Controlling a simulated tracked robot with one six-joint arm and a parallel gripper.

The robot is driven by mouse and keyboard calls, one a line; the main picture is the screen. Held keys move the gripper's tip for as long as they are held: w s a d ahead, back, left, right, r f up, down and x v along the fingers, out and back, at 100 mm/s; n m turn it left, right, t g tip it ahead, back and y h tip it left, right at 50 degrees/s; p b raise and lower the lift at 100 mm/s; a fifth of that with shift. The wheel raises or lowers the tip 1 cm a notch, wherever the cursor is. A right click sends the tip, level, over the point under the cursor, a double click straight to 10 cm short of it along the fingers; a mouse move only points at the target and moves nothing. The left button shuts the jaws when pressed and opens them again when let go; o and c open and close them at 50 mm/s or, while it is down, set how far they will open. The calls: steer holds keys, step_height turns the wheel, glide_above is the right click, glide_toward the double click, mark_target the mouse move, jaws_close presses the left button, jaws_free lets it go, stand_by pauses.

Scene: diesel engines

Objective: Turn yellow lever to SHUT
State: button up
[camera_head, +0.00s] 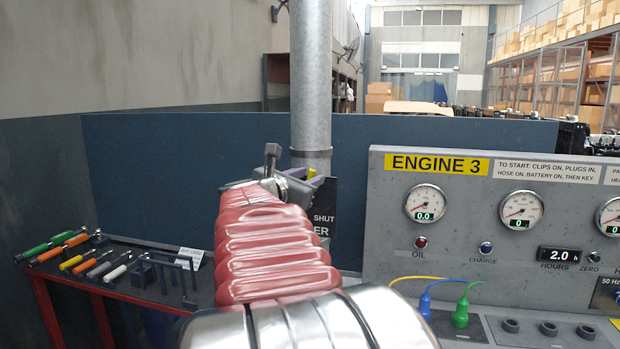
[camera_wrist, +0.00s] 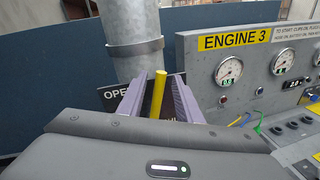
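The yellow lever (camera_wrist: 159,95) stands upright in the wrist view, in front of the grey pipe. My gripper (camera_wrist: 160,80) is open, with one purple-grey finger on each side of the lever. Gaps show between the lever and both fingers. The lever's lower end is hidden behind my gripper body. A dark sign (camera_wrist: 112,93) behind the left finger shows "OPE", the rest covered. In the head view, my gripper (camera_head: 302,179) is at the pipe, largely hidden by my red arm.
The vertical grey pipe (camera_head: 311,75) rises behind my gripper. The Engine 3 panel (camera_head: 480,255) with gauges stands close on the right, with yellow, blue and green cables (camera_head: 443,290) below. A tool bench (camera_head: 125,270) is at left. A blue partition (camera_head: 160,170) stands behind.

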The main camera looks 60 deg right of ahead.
steer(key=a, duration=1.2)
steer(key=shift+s+r, duration=0.25)
steer(key=shift+s, duration=0.05)
steer(key=shift+c, duration=0.3)
